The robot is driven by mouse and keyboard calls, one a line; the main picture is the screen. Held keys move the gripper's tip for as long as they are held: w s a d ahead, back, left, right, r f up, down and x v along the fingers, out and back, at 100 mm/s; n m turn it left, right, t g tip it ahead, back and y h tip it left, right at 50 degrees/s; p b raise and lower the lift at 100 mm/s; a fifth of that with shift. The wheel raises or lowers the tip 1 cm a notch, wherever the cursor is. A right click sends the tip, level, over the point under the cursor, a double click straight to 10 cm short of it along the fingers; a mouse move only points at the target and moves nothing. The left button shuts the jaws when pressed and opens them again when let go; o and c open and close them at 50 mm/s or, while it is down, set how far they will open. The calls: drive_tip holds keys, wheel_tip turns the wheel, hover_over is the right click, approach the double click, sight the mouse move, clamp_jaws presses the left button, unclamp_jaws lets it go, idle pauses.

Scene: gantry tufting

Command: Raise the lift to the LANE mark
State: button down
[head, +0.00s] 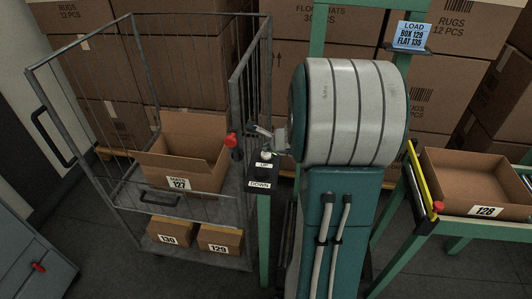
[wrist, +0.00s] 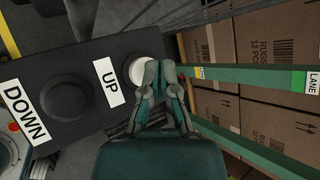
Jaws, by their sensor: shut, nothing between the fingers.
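A dark control box (head: 262,180) on a green post carries an UP label (wrist: 108,82) and a DOWN label (wrist: 24,110). A white button (wrist: 137,74) sits beside UP, and a black button (wrist: 66,97) sits nearer DOWN. My gripper (wrist: 162,66) is shut and empty, its fingertips at the right edge of the white button. I cannot tell whether they press it. In the head view my gripper (head: 266,135) is just above the box. A green LANE label (wrist: 313,82) is on a green rail at the right of the wrist view. I cannot identify the lift's platform for sure.
A wire cage cart (head: 205,207) with cartons stands at the left, its side close to the control box. An open carton (head: 475,180) marked 128 sits on a green stand at the right. A LOAD sign (head: 412,36) is above it. Stacked cartons fill the back.

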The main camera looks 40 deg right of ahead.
sight(267, 154)
drive_tip(key=shift+f, duration=0.6)
idle(5.8)
drive_tip(key=shift+r, duration=1)
drive_tip(key=shift+r, duration=2.55)
